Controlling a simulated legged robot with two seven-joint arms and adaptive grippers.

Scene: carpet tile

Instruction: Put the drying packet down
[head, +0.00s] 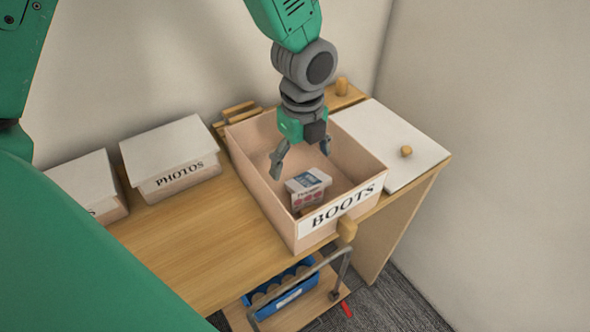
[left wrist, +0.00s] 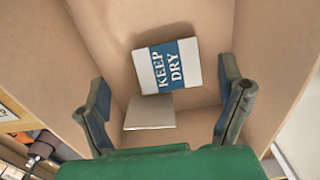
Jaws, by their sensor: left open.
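The drying packet (head: 308,185) is a small white box with a blue label and red dots on its front side. It rests inside the open BOOTS box (head: 365,160), near the front wall. In the left wrist view its top (left wrist: 167,66) reads KEEP DRY. My left gripper (head: 301,158) is open above the packet, inside the box's opening, its fingers apart from the packet. In the left wrist view the fingers (left wrist: 163,85) stand wide on either side. A pale square flap or card (left wrist: 150,112) lies beside the packet. My right gripper is not in view.
A lidded PHOTOS box (head: 165,150) and another lidded box (head: 92,185) stand left on the wooden table (head: 180,240). A white lid (head: 385,145) with a knob lies at right. A blue crate (head: 280,288) sits on a lower shelf.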

